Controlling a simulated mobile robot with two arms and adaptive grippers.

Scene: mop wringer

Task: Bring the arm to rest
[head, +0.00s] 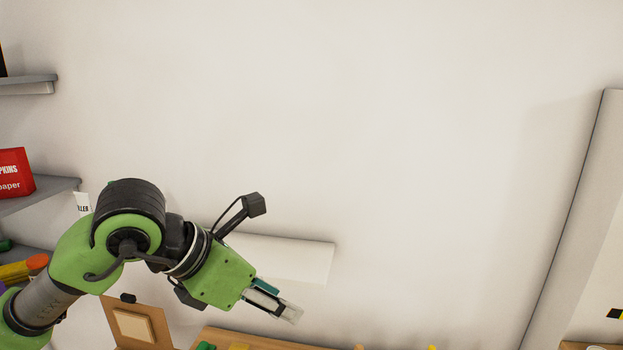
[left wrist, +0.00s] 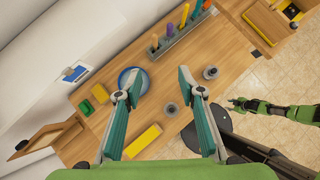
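My left gripper (head: 288,312) hangs at the end of my green arm in the lower left of the head view, in front of the white wall. In the left wrist view its two teal fingers (left wrist: 156,72) are well apart with nothing between them. They are above a wooden table (left wrist: 225,72), clear of its top. My right gripper (left wrist: 236,103) shows small at the right of the left wrist view, at the end of the other green arm, over the tiled floor. Its fingers are too small to read.
On the table are a blue bowl (left wrist: 125,82), a yellow block (left wrist: 143,140), green and yellow blocks (left wrist: 84,107), and a rack of coloured pegs (left wrist: 188,36). Grey shelves (head: 40,195) with a red box (head: 14,173) are at the head view's left. A white wall ledge (head: 290,258) is behind my left gripper.

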